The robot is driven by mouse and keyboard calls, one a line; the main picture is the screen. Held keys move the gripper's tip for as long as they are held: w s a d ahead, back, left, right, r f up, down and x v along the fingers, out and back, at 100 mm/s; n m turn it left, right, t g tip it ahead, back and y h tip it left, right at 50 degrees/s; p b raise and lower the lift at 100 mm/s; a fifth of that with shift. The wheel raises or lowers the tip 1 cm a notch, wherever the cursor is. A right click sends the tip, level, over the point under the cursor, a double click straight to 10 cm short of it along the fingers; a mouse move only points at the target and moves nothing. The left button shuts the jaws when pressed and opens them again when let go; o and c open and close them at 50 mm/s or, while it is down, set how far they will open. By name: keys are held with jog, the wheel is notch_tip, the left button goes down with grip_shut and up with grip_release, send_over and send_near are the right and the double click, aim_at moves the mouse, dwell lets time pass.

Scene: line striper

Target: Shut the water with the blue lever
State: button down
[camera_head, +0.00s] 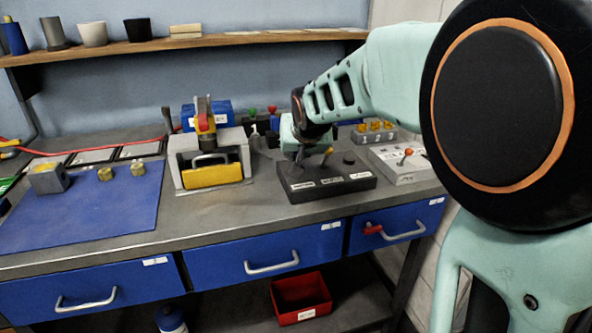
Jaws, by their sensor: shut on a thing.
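A black box (330,184) with several white labels on its front stands near the bench's front edge. A short yellow lever (327,153) and a dark knob (348,158) show on its top. My gripper (300,158) points down over the left part of this box, left of the yellow lever. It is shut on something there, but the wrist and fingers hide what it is. I cannot make out a blue lever in this view.
A grey block with a yellow front (212,175) stands left of the black box. A grey box with an orange-knobbed lever (407,153) stands to the right. Green- and red-knobbed parts (272,110) are behind. A blue mat (85,215) lies left. Blue drawers (240,262) are below.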

jog(key=shift+s+d+f+t+y+b, duration=0.15)
jog(key=shift+s+f+t+y+b, duration=0.45)
jog(key=shift+b, duration=2.7)
jog(key=shift+w+r+t+b, duration=0.1)
jog(key=shift+r+t+b, duration=0.1)
jog(key=shift+t+b, duration=0.25)
jog(key=shift+r+t+b, duration=0.15)
jog(key=shift+t+b, duration=0.1)
jog(key=shift+b, duration=0.95)
jog(key=c, duration=1.9)
grip_release()
jog(key=shift+s, duration=0.2)
jog(key=shift+w+r+h+p, duration=0.1)
jog(key=shift+r+h+p, duration=0.2)
jog(key=shift+p, duration=0.75)
jog(key=shift+w+r+g+p, duration=0.15)
jog(key=shift+g+p, duration=0.25)
jog(key=shift+p, duration=1.15)
